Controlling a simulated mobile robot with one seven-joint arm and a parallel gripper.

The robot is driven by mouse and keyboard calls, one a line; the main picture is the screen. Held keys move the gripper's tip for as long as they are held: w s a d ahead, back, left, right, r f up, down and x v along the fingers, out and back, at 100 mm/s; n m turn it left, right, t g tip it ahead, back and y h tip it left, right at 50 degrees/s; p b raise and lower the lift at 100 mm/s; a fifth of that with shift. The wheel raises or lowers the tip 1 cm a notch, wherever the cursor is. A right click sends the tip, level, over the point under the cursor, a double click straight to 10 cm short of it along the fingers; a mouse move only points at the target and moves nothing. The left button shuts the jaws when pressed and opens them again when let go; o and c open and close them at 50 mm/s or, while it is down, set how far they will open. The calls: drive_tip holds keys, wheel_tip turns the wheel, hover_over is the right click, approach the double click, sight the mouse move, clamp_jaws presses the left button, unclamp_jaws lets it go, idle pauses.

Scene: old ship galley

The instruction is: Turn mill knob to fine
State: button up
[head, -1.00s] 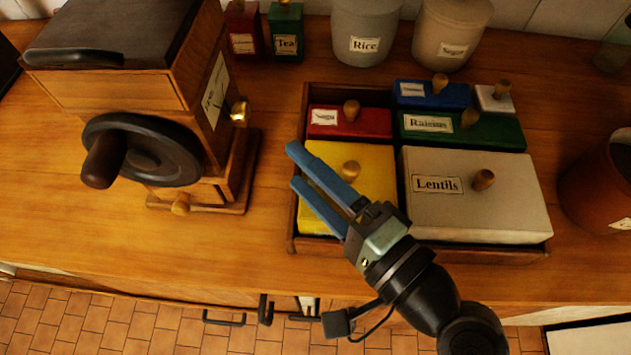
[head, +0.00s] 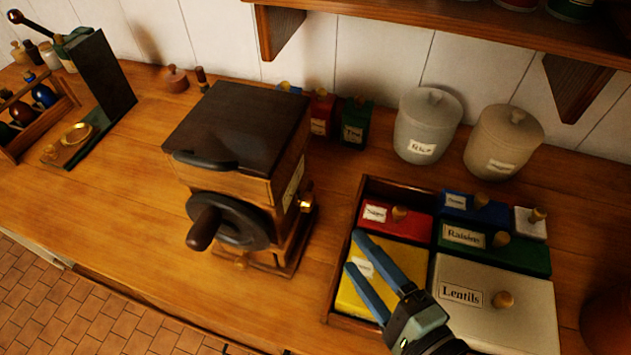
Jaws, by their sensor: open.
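The wooden mill (head: 240,170) stands on the counter left of centre, with a dark top and a black crank wheel (head: 228,222) on its front. A small brass knob (head: 305,203) sticks out of its right side, beside a pale label (head: 293,184) whose words I cannot read. My gripper (head: 357,250) is open and empty, with two blue fingers pointing up and left. It is over the yellow box in the tray, to the right of and below the brass knob, and apart from the mill.
A wooden tray (head: 327,311) holds several lidded boxes, including yellow, red and lentils (head: 510,320). Behind stand red and green tins (head: 355,121), a rice jar (head: 428,125) and another jar (head: 503,140). A shelf (head: 440,20) overhangs the back right.

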sight(311, 207)
drive_tip(key=w+a+g+p, duration=0.1)
drive_tip(key=w+a+p, duration=0.1)
drive_tip(key=w+p, duration=0.1)
drive_tip(key=w+a+f+m+p, duration=0.1)
drive_tip(key=w+a+p, duration=0.1)
drive_tip(key=w+p, duration=0.2)
drive_tip(key=w+a+f+g+p, duration=0.1)
drive_tip(key=w+a+p, duration=0.1)
drive_tip(key=p, duration=0.3)
drive_tip(key=shift+w+a+f+m+g+p, duration=0.2)
drive_tip(key=shift+w+a+m+g+p, duration=0.15)
drive_tip(key=shift+w, duration=0.4)
clamp_jaws()
